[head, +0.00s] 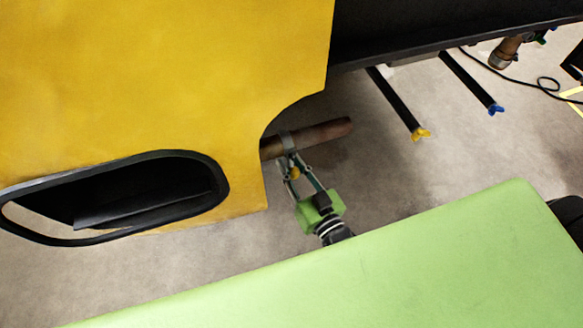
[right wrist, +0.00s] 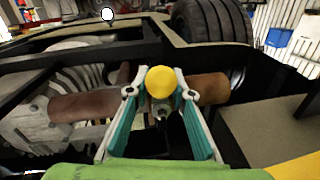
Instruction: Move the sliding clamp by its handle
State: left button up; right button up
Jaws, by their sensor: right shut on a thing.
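A grey ring-shaped sliding clamp (head: 286,141) sits around a rusty brown exhaust pipe (head: 325,131) beside the yellow panel. Its handle ends in a yellow ball knob (head: 294,173), which shows large in the right wrist view (right wrist: 161,82). My right gripper (head: 292,160) reaches up to the clamp from below. Its two fingers stand on either side of the knob and are shut on the handle; the exact contact is hard to see. In the right wrist view the pipe (right wrist: 90,106) runs across behind the fingers. My left gripper is not in view.
A large yellow body panel (head: 170,80) with a black-rimmed opening fills the left. A dark beam (head: 440,35) crosses the upper right. Two dark bars, tipped yellow (head: 421,134) and blue (head: 495,109), hang there. Another pipe (head: 507,52) is farther right. Floor shows between.

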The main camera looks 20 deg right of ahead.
jog(key=shift+d+p, duration=0.3)
jog(key=shift+d, duration=1.75)
jog(key=shift+w+d, duration=0.1)
jog(key=shift+d, duration=1.95)
jog(key=shift+d+p, duration=0.35)
jog(key=shift+d, duration=0.15)
jog(key=o, duration=1)
jog(key=shift+o, duration=0.5)
jog(key=shift+d, duration=0.1)
